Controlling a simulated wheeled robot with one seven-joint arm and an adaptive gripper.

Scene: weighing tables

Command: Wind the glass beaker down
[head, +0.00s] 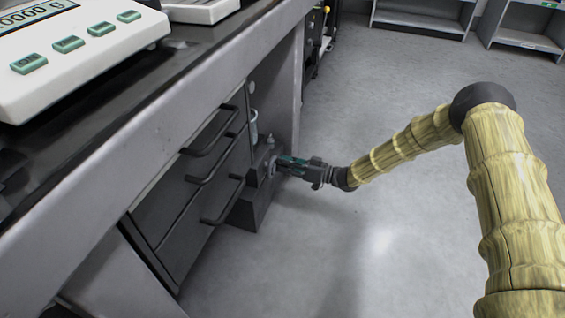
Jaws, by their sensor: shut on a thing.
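A clear glass beaker (254,128) shows in the head view beyond the drawer cabinet, partly hidden by the cabinet edge. It looks upright. A dark box-like stand (251,213) sits on the floor beneath and beside it; I cannot tell exactly how the beaker rests on it. A round grey knob (271,166) is on the side of the stand. My gripper (279,164) reaches in from the right and is shut on the knob. Its fingertips partly hide the knob.
Dark drawers with protruding bar handles (222,205) stand just left of my gripper. The table (150,140) above carries a scale with green buttons (70,60). Open grey floor (400,230) lies to the right, with shelves (425,18) far behind.

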